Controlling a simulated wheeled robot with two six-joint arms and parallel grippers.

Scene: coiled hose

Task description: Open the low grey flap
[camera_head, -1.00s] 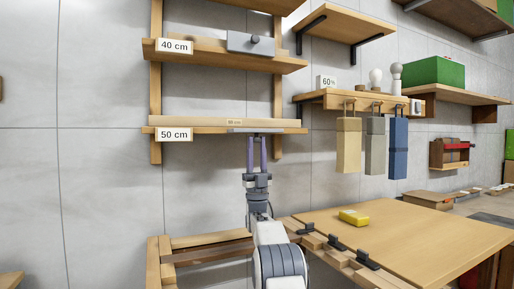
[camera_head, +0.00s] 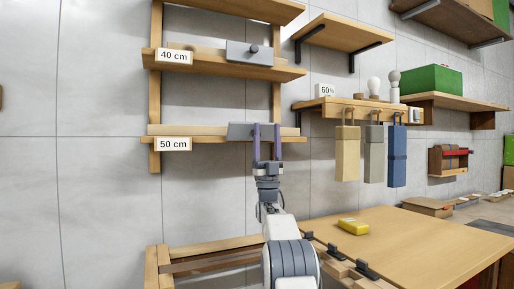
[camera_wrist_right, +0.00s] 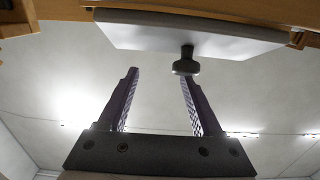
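The low grey flap (camera_head: 239,131) is on the 50 cm shelf. In the head view its left part shows as an upright grey face; my fingers cover its right part. In the right wrist view the flap (camera_wrist_right: 190,36) is a pale panel across the top, with a dark round knob (camera_wrist_right: 186,66) sticking out. My right gripper (camera_head: 267,127) is upright in front of the flap's right side, fingers apart and nothing between them. In the wrist view the knob is by the tip of the right-hand finger; contact cannot be told. My left gripper is not in view.
A similar grey flap with a knob (camera_head: 249,52) is on the 40 cm shelf above. A rail with hanging blocks (camera_head: 347,153) is at the right. A yellow block (camera_head: 353,226) lies on the wooden table (camera_head: 430,240).

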